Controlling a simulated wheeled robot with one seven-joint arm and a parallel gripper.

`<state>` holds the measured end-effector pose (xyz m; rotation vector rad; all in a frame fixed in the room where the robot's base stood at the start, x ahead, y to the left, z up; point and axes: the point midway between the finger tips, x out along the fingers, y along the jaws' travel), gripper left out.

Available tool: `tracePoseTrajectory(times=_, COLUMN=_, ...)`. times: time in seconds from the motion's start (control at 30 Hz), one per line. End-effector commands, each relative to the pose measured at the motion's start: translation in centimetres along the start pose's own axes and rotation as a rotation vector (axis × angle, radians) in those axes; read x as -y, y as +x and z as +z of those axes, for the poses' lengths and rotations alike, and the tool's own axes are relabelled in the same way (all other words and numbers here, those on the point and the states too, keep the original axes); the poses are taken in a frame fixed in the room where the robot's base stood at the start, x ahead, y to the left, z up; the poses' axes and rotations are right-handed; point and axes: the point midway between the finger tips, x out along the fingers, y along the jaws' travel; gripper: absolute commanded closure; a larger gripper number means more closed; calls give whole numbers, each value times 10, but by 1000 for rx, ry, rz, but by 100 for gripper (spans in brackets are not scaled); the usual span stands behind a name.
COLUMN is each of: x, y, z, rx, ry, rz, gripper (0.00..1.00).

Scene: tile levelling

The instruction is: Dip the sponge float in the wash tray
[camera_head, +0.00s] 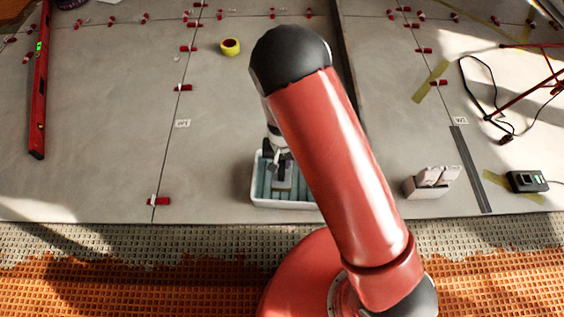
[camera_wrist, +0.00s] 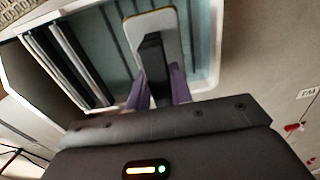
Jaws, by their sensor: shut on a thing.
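The wash tray (camera_head: 283,206) is a white-rimmed box with a pale blue ribbed inside, standing on the tiled floor just left of my arm. Its rim also shows in the wrist view (camera_wrist: 217,40). The sponge float (camera_wrist: 170,22) has a pale grey plate with a yellowish edge and a dark handle. My gripper (camera_wrist: 156,88) is shut on that handle, with a purple finger on either side. In the head view my gripper (camera_head: 279,160) points down over the tray, with the float (camera_head: 282,187) within its outline. I cannot tell whether the float touches the tray's bottom. My arm hides the tray's right part.
Dark rollers (camera_wrist: 72,62) lie along one side of the tray. Right of my arm stand a pale box (camera_head: 431,183) and a small dark device (camera_head: 527,181). A yellow tape roll (camera_head: 230,47) and a red level (camera_head: 40,85) lie further off. Red clips line the joints.

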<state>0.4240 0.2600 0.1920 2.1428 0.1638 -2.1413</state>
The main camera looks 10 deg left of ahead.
Motion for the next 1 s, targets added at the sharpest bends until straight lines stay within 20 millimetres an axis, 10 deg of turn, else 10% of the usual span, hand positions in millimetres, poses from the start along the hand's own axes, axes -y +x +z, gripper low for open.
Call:
tracePoseTrajectory(times=0.53, x=0, y=-59, z=0, rx=0, ry=1, rz=-1, gripper=100)
tracePoseTrajectory(times=1.0, x=0, y=-60, z=0, rx=0, ry=0, rz=0, gripper=100)
